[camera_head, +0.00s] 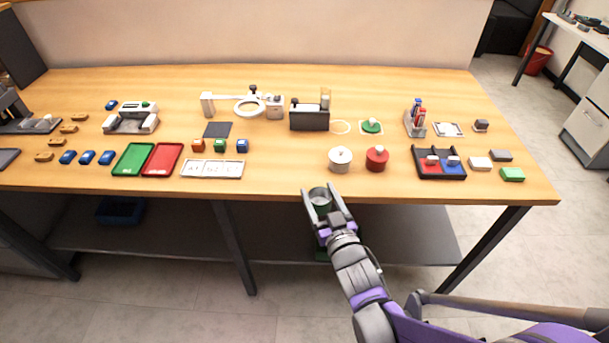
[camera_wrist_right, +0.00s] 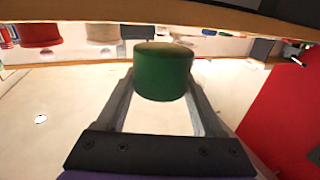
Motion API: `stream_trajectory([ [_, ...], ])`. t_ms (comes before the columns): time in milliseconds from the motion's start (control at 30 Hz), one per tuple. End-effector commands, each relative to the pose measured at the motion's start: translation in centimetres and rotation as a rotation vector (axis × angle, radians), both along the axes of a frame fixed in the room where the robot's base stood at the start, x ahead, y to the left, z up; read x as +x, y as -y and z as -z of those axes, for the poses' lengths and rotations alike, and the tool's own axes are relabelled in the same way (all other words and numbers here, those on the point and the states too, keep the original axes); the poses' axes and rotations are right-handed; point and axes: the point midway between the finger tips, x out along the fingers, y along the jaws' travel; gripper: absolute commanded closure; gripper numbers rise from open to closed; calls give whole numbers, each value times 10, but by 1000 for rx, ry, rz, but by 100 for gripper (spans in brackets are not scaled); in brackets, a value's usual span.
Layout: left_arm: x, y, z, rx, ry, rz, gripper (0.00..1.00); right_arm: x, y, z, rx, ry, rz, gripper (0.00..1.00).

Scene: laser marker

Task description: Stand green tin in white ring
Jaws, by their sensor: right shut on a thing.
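The green tin (camera_head: 320,201) is between the fingers of my right gripper (camera_head: 325,200), in front of the table's near edge. My left gripper is not in view.
A white tin (camera_head: 340,159) and a red tin (camera_head: 376,158) stand near the front edge. A dark box (camera_head: 309,117) stands left of the ring, and a green disc (camera_head: 371,126) on a white square is right of it. The table edge (camera_head: 270,196) is beyond my gripper.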

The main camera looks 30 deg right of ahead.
Motion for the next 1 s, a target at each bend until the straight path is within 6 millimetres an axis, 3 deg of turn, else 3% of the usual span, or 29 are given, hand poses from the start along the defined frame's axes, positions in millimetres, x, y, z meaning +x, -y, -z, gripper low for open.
stream_trajectory([
  [100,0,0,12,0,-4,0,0,-21,4,11,-1,0,18,93],
  [200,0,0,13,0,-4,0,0,-28,6,13,-1,1,24,93],
  [567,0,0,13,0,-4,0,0,-24,6,12,0,1,24,93],
  [667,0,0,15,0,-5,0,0,-8,10,12,0,1,23,93],
  [1000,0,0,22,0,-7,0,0,77,29,13,0,1,23,93],
])
